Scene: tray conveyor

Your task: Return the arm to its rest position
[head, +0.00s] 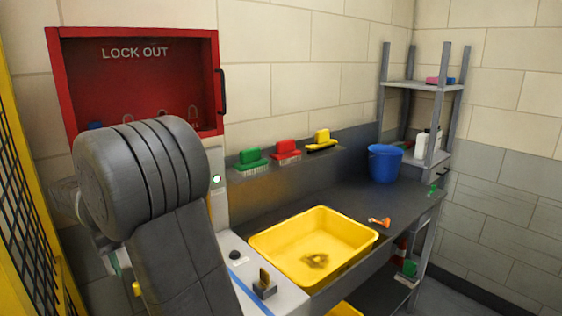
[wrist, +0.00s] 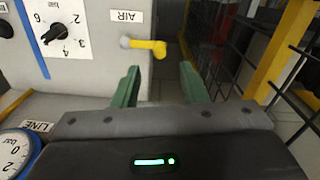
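My gripper (wrist: 160,80) shows in the wrist view with its two green fingers apart and nothing between them. It points toward the yellow AIR valve handle (wrist: 152,46), which lies beyond the fingertips and apart from them. In the head view my grey arm fills the lower left, in front of the red lock out box (head: 150,34). My gripper is mostly hidden behind the arm there.
A panel with a dial (wrist: 62,30) and a LINE gauge (wrist: 14,155) stands close on the left. A yellow post (wrist: 282,50) and black mesh are on the right. A yellow tray (head: 290,232), an orange object (head: 379,222) and a blue bucket (head: 384,165) occupy the grey bench.

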